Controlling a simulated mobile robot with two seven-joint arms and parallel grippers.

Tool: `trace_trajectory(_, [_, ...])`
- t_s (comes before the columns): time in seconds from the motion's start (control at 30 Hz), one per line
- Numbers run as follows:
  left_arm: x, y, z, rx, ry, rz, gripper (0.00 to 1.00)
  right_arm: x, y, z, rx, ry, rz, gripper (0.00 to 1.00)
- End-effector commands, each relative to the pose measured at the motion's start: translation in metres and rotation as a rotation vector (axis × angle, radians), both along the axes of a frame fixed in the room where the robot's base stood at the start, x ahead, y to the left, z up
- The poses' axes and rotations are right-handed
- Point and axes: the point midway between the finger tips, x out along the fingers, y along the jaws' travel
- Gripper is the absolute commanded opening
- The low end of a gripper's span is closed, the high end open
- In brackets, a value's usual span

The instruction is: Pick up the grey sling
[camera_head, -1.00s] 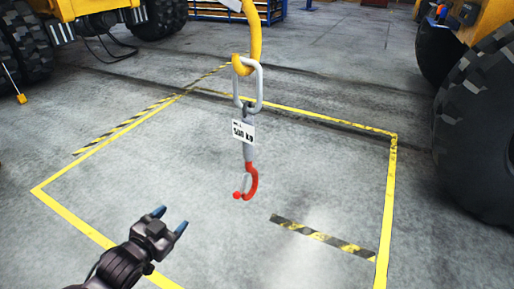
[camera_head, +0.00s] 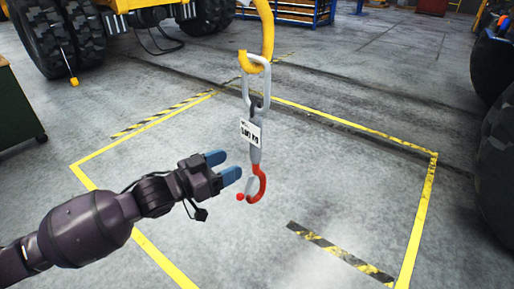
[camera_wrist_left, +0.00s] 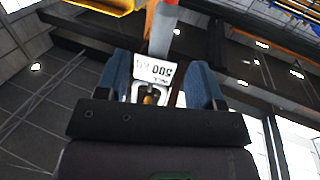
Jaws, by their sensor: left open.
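The grey sling (camera_head: 256,155) hangs from a yellow crane hook (camera_head: 266,45) by a grey metal link (camera_head: 257,90). A white weight tag (camera_head: 250,132) is on it, and a red hook (camera_head: 260,183) is at its lower end. My left gripper (camera_head: 229,166) is open and empty, just left of the sling's lower part, with its blue fingers pointing towards it. In the left wrist view the sling (camera_wrist_left: 162,32) and its tag (camera_wrist_left: 153,71) show upside down between the open fingers (camera_wrist_left: 160,80). I cannot tell the exact distance. My right gripper is not in view.
Yellow tape (camera_head: 425,195) marks a floor area below the sling, and a black-and-yellow strip (camera_head: 340,254) lies inside it. Large tyres (camera_head: 50,45) stand at the back left, with another tyre (camera_head: 497,165) on the right. A green cabinet (camera_head: 18,115) is at the left edge.

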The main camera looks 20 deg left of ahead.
Motion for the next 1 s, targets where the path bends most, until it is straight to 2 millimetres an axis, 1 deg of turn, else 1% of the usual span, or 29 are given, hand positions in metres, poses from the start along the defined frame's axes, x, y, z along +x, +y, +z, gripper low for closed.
trace_trajectory(0.1, [0.014,-0.011,0.001,-0.001,-0.003,-0.001,0.61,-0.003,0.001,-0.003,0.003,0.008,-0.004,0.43])
trace_trajectory(0.27, [0.026,-0.019,0.001,0.001,-0.002,0.0,0.61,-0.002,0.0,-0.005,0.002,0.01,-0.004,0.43])
trace_trajectory(0.47, [0.034,-0.024,0.001,0.002,-0.001,0.0,0.61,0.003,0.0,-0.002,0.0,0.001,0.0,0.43])
trace_trajectory(0.8, [0.068,-0.046,0.002,0.003,-0.003,0.001,0.61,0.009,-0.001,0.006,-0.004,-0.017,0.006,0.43])
trace_trajectory(1.0, [0.073,-0.05,0.001,0.003,-0.001,0.0,0.61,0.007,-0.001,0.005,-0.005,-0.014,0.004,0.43])
